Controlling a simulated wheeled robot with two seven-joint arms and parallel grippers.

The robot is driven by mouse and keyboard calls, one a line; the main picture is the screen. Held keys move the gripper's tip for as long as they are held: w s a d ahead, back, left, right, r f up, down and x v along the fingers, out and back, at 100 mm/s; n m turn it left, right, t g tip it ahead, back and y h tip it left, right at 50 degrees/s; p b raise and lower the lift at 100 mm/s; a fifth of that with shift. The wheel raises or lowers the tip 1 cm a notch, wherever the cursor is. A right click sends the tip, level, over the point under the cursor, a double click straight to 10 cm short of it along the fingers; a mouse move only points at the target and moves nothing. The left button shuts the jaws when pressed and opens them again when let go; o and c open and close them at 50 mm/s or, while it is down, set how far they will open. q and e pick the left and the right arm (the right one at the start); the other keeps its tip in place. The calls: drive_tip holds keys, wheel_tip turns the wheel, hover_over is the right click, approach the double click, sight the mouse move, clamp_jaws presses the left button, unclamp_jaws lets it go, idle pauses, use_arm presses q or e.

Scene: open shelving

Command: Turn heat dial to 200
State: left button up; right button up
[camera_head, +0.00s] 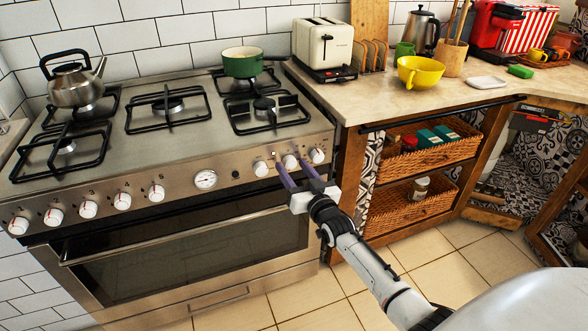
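The stove's front panel (235,178) carries a row of round white dials. Three stand at its right end: a left one (261,169), a middle one (290,161) and a right one (317,155). My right gripper (290,164) reaches up from the lower right with its two purple fingers apart, one on each side of the middle dial. I cannot tell whether the fingertips touch it. The dial markings are too small to read, so I cannot tell which one shows 200. My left gripper is not in view.
The oven door handle (170,236) runs below the dials, close under my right gripper. A kettle (75,82) and a green pot (246,62) stand on the hob. The countertop and wicker baskets (408,209) are to the right. Tiled floor is open in front.

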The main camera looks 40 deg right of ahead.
drive_tip(key=s+a+p, duration=0.1)
drive_tip(key=s, duration=0.9)
drive_tip(key=shift+a+p, duration=0.3)
drive_tip(key=shift+a, duration=0.05)
drive_tip(key=shift+s+f, duration=0.1)
drive_tip(key=shift+f, duration=0.05)
drive_tip(key=s+a+f+n+g+y, duration=0.3)
drive_tip(key=s+a+f, duration=0.5)
drive_tip(key=s+a, duration=0.3)
drive_tip(key=s+a+f+n+g+y, duration=0.2)
drive_tip(key=s+a+f+g, duration=0.4)
drive_tip(key=s+a, duration=0.6)
drive_tip(key=s+f+n, duration=0.1)
drive_tip(key=s+f, duration=0.1)
drive_tip(key=shift+s+y, duration=0.35)
drive_tip(key=shift+y, duration=0.05)
